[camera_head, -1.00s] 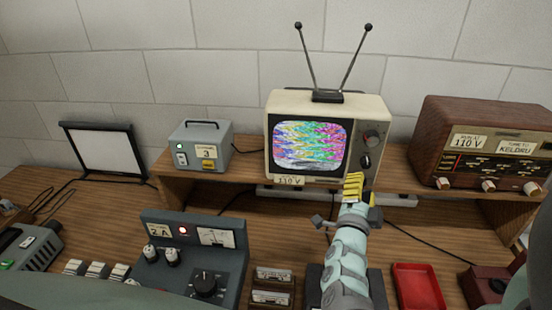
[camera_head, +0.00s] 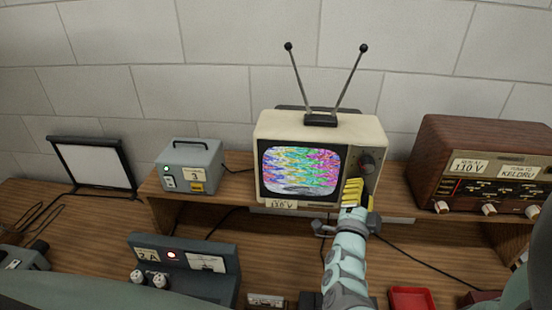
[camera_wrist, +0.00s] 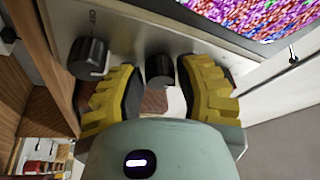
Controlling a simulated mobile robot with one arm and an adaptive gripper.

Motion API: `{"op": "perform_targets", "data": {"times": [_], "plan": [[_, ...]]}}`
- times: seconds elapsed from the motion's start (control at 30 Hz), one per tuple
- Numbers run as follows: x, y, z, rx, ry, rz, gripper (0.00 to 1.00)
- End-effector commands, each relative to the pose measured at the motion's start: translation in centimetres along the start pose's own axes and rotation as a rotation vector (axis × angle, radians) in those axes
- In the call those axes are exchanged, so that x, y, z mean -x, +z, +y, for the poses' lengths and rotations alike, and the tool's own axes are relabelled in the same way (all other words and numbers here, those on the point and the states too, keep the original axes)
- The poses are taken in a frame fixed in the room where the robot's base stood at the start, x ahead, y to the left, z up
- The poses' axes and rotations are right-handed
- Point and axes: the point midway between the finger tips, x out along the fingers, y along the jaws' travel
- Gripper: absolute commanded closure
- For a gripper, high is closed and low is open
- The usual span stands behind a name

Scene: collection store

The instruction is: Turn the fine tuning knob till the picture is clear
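The cream television (camera_head: 320,125) stands on the shelf with two antennas up. Its screen (camera_head: 300,171) shows scrambled coloured bands and noise. An upper dark knob (camera_head: 367,163) shows at the right of its front; my gripper (camera_head: 353,192) hides the area below. In the wrist view a smaller black knob (camera_wrist: 160,70) sits between the yellow fingers of my gripper (camera_wrist: 157,80), with gaps visible on both sides. A larger black knob (camera_wrist: 88,58) is just outside the left finger. I cannot read which knob is fine tuning. My gripper is open.
A grey box marked 3 (camera_head: 190,166) with a green light stands left of the television. A brown radio (camera_head: 480,165) stands to the right. A grey control panel (camera_head: 185,265) with a red light and a red tray (camera_head: 411,298) are on the bench below.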

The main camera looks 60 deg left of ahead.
Motion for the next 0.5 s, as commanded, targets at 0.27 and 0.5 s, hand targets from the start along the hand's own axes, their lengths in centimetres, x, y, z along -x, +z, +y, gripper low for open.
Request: {"op": "perform_targets", "data": {"times": [0.27,0.5], "plan": [[0.00,0.01,0.00,0.000,0.000,0.000,0.97],[-0.01,-0.01,0.06,0.001,0.001,0.000,1.00]]}}
